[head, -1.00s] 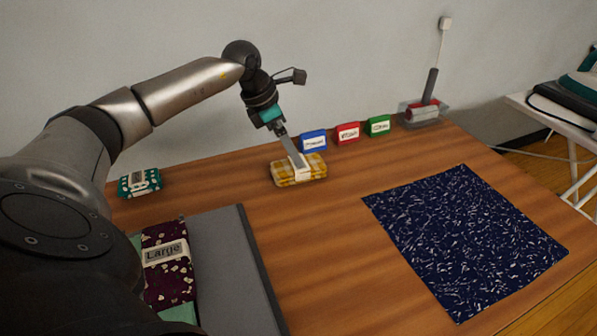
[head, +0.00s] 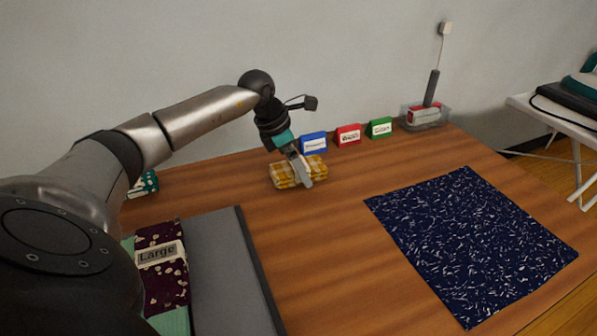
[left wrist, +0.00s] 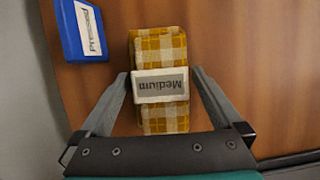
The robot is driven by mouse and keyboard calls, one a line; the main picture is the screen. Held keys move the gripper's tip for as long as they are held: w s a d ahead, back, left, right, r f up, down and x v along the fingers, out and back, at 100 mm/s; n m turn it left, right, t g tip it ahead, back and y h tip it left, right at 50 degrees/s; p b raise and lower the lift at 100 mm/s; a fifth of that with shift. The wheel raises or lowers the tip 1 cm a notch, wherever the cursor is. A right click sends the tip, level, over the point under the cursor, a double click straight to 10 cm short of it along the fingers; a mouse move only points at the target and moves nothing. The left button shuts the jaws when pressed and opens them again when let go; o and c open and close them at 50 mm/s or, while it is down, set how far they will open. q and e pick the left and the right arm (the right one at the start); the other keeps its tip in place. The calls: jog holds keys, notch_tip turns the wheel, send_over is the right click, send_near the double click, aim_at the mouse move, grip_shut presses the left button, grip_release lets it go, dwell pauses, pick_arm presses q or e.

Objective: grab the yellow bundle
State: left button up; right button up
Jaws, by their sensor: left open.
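The yellow bundle (head: 284,174) is a yellow-and-white checked folded cloth on the wooden table near the back wall. In the left wrist view the yellow bundle (left wrist: 158,48) has a pale band with a "Medium" label. My left gripper (head: 304,177) is open at the bundle. In the left wrist view its fingers (left wrist: 160,80) stand on either side of the bundle at the label band, with small gaps visible. My right gripper is not in view.
Blue (head: 313,142), red (head: 348,135) and green (head: 381,128) labelled cards stand behind the bundle. A clear bin (head: 440,116) is at the back right. A navy patterned cloth (head: 470,240) lies right. A grey tray (head: 228,270) holds a "Large" purple bundle (head: 163,280).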

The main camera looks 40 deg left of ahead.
pick_arm(q)
jog(key=c, duration=1.3)
jog(key=shift+r, duration=0.15)
